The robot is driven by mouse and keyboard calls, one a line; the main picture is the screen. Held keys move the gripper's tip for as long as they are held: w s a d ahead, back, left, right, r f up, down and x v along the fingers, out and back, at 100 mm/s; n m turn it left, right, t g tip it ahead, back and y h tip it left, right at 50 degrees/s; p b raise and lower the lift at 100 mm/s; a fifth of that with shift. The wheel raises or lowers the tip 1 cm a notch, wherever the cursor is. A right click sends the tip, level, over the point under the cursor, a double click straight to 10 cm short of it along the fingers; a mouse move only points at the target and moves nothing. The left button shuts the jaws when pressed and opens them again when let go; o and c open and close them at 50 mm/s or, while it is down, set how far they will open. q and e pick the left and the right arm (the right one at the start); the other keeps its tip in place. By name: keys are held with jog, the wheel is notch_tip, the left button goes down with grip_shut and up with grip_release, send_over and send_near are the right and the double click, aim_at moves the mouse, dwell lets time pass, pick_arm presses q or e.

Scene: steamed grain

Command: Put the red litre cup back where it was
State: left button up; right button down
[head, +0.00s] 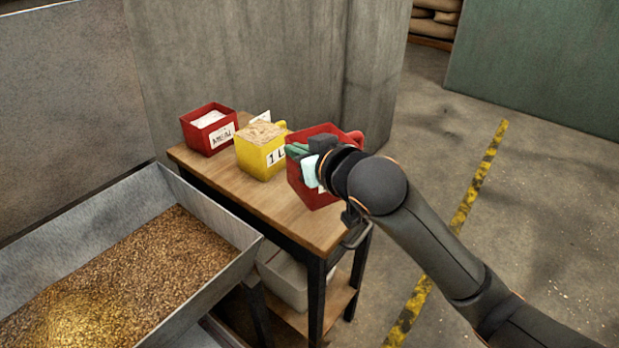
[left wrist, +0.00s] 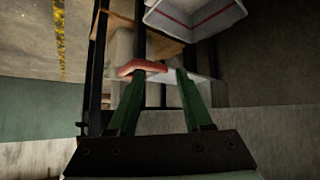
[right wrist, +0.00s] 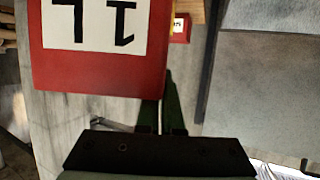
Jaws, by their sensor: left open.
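The red litre cup (head: 330,188) is at the right end of the small wooden table. I cannot tell whether its base touches the top. Its white "1L" label shows upside down on the cup in the right wrist view (right wrist: 148,75). My right gripper (head: 297,150) is at its rim, fingers close together at its wall; the cup hides part of them in the right wrist view (right wrist: 163,105). My left gripper (left wrist: 156,75) is open, seen only in its wrist view. A reddish bar (left wrist: 142,68) shows near its left fingertip; I cannot tell what it belongs to.
A yellow cup (head: 252,158) with brownish contents and a red container (head: 197,142) with white contents stand left on the table (head: 285,208). A pale bin (head: 285,278) sits on the lower shelf. A metal trough (head: 215,218) of grain is at the left. Open floor lies right.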

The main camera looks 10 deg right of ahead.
jog(key=w, duration=0.1)
jog(key=w+d+f, duration=0.1)
jog(key=w+f, duration=0.1)
jog(key=w, duration=0.1)
jog(key=shift+w+d+f, duration=0.1)
jog(key=shift+d+f, duration=0.05)
jog(key=shift+d, duration=0.2)
jog(key=w+d+f+b, duration=0.1)
jog(key=w+f, duration=0.3)
jog(key=f, duration=0.4)
jog(key=shift+d+f, duration=0.15)
jog(key=shift+d, duration=0.1)
jog(key=c, duration=1.5)
grip_release()
jog(key=shift+f, duration=0.2)
jog(key=shift+c, duration=0.2)
jog(key=o, duration=0.5)
jog(key=shift+c, duration=0.2)
jog(key=shift+r, duration=0.1)
